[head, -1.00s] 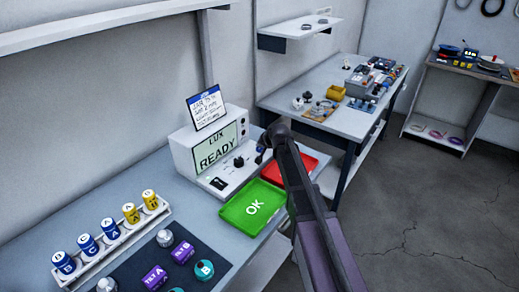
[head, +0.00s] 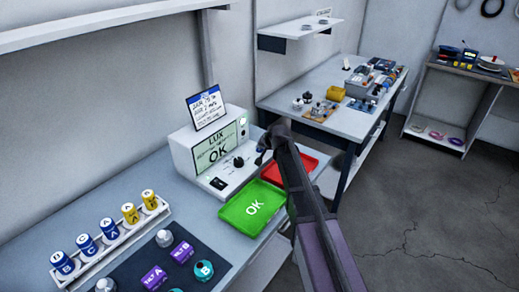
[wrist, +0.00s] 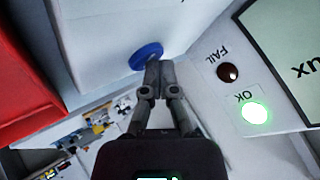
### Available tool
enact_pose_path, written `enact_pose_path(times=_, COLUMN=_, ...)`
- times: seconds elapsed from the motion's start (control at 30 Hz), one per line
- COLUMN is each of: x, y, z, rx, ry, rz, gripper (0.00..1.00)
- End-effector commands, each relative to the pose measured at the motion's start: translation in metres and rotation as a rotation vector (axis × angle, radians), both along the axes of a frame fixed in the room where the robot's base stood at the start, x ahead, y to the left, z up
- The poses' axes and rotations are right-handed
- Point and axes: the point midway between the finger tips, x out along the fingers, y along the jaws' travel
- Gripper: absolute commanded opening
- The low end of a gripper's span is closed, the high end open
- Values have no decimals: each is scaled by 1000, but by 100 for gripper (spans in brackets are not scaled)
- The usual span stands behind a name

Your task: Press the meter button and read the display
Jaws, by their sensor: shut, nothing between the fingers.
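The meter (head: 183,152) is a white box with a sloped front panel on the bench. Its display (head: 216,148) reads "LUX" and "OK". In the wrist view, the OK lamp (wrist: 255,110) glows bright green and the FAIL lamp (wrist: 228,73) is dark red. The blue round button (wrist: 143,55) sits on the white panel. My gripper (wrist: 152,66) is shut and empty, its tips at the button's edge; I cannot tell whether they touch. In the head view, my gripper (head: 266,146) is over the right end of the meter's panel and hides part of it.
A green OK tray (head: 236,209) and a red tray (head: 300,167) lie in front of the meter. A rack (head: 91,259) of blue and yellow canisters and a dark mat (head: 135,264) with parts are at front left. A sign (head: 207,107) stands on the meter.

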Motion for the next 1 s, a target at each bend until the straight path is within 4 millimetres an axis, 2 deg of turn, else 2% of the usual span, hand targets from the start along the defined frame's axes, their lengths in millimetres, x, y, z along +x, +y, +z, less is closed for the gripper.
enact_pose_path(times=0.53, x=0, y=0, z=16, rx=0, ry=1, rz=1, gripper=0)
enact_pose_path(times=1.0, x=0, y=0, z=18, rx=0, ry=0, rz=0, gripper=0)
